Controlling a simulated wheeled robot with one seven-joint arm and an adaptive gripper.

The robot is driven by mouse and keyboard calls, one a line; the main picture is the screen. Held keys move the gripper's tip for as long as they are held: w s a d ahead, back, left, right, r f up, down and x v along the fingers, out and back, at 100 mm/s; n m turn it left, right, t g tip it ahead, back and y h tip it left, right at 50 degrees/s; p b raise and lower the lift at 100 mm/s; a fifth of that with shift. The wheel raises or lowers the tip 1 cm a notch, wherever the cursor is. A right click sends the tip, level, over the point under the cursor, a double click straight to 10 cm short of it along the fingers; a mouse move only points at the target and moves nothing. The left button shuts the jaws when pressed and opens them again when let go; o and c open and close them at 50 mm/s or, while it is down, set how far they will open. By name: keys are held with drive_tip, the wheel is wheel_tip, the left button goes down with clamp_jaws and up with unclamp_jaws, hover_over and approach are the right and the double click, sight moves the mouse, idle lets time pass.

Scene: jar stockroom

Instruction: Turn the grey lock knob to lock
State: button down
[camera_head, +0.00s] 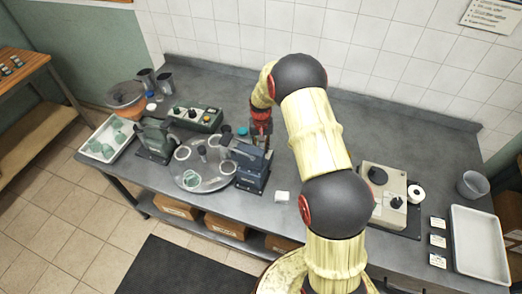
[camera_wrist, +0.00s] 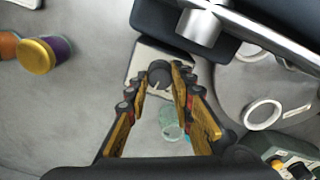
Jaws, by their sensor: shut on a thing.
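The lock knob (camera_wrist: 159,73) is a dark grey round knob with a pale pointer line. It sits on a light plate (camera_wrist: 146,60) beside a dark blue-grey machine, as the wrist view shows. The pointer slants down and left in that view. My gripper (camera_wrist: 158,77) has its yellow fingers on either side of the knob and is shut on it. In the head view my gripper (camera_head: 262,128) reaches down behind the blue-grey machine (camera_head: 250,163). The knob is hidden there behind the gripper and machine. Any lock marking on the plate is too small to read.
A round grey plate (camera_head: 205,180) with white rings lies left of the machine. A control box (camera_head: 195,118) and another dark machine (camera_head: 155,138) stand further left. A small green glass piece (camera_wrist: 172,122) lies near my fingers. The bench to the right of my arm holds a beige box (camera_head: 390,190).

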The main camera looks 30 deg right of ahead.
drive_tip(key=n+b, duration=0.1)
drive_tip(key=n, duration=0.4)
drive_tip(key=shift+n+b, duration=0.3)
drive_tip(key=n+b, duration=0.1)
drive_tip(key=n, duration=0.4)
drive_tip(key=shift+n, duration=0.3)
drive_tip(key=c, duration=1.5)
unclamp_jaws()
drive_tip(key=shift+c, duration=0.2)
